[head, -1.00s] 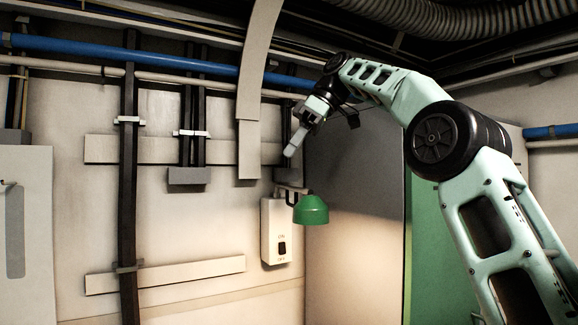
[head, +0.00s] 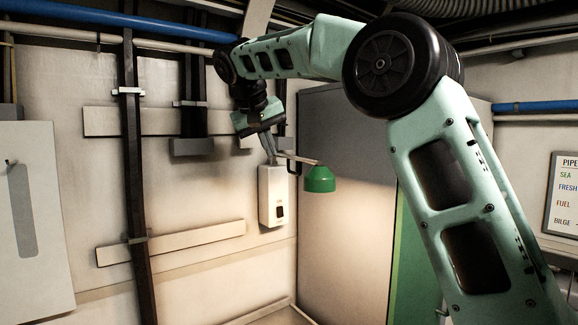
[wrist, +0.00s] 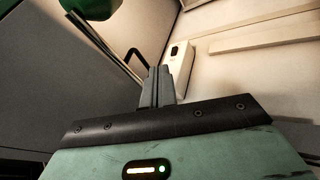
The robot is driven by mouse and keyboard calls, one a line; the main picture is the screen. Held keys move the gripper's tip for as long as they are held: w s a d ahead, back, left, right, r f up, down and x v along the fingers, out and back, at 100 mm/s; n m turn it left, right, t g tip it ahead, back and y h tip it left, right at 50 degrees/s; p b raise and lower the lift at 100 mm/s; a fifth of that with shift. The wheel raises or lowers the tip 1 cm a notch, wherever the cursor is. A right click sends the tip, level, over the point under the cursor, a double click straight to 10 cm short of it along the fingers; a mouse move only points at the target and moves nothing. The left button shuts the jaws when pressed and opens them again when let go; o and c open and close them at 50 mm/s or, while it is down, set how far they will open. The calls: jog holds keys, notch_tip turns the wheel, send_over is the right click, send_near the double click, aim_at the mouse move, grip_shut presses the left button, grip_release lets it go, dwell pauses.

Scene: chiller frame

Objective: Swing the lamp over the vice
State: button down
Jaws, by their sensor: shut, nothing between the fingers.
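The lamp has a green shade (head: 320,180) hanging at the end of a thin pale arm (head: 300,159), in front of the wall and the grey cabinet face. The shade also shows at the top left edge of the wrist view (wrist: 90,8). My gripper (head: 272,160) points down beside the wall end of the lamp's arm, left of the shade. In the wrist view its fingers (wrist: 157,72) are together and empty, with a black bent bar (wrist: 133,60) close to their left. I cannot tell whether they touch it. No vice is visible.
A white wall box (head: 272,205) sits just below my gripper and also shows in the wrist view (wrist: 180,60). Pale rails (head: 170,243) and dark vertical posts (head: 133,170) line the wall at left.

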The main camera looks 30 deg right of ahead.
aim_at(300, 165)
jog(key=d+f+p, duration=0.3)
jog(key=d+f, duration=0.2)
jog(key=d, duration=0.1)
jog(key=shift+w+d+f, duration=0.35)
jog(key=shift+w+d, duration=0.05)
jog(key=shift+s+d+b, duration=0.2)
jog(key=shift+d, duration=0.5)
jog(key=shift+s+d+b, duration=0.15)
jog(key=shift+s+d, duration=0.05)
jog(key=shift+d, duration=0.5)
jog(key=shift+a, duration=0.1)
